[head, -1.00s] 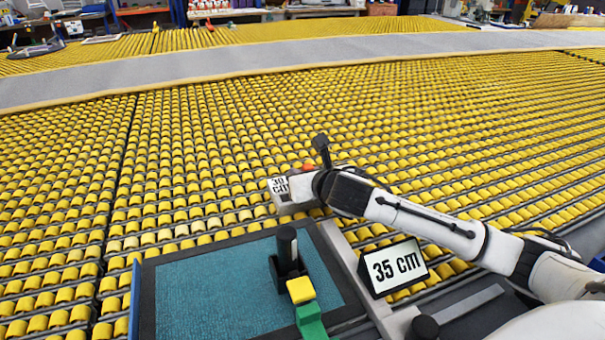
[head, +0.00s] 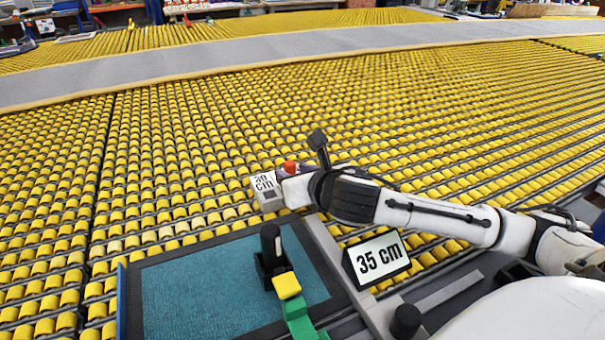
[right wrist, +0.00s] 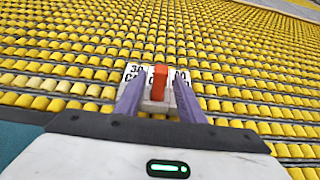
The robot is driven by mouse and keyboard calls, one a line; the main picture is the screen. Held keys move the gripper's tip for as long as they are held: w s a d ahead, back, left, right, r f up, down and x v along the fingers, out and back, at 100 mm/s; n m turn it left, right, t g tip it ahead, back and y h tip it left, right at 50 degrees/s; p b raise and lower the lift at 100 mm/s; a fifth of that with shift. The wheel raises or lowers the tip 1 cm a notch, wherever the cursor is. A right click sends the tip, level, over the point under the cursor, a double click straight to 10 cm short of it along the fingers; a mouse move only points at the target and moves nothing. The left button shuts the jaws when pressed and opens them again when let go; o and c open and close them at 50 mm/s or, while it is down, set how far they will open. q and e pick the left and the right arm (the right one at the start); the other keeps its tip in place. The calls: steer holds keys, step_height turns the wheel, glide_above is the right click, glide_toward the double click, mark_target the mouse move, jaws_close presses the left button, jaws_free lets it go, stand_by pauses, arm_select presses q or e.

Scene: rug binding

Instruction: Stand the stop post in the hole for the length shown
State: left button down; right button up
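A small orange-red post (head: 290,167) stands at a pale block labelled "30 cm" (head: 264,187) among the yellow rollers. Whether it sits in a hole is hidden. My right gripper (right wrist: 158,92) is at this block, its two purple-grey fingers on either side of the orange post (right wrist: 159,80); a gap shows between each finger and the post, so it looks open. In the head view, the gripper hides part of the block. My left gripper is in neither view.
A teal mat (head: 195,290) in a dark frame lies at the front. On it are a black upright cylinder (head: 270,240), a yellow block (head: 287,286) and a green piece (head: 298,318). A black knob (head: 405,320) stands below the sign. Yellow rollers extend behind; a grey strip (head: 250,55) crosses them.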

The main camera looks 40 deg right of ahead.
steer(key=v, duration=0.5)
steer(key=shift+s, duration=0.1)
stand_by(0.3)
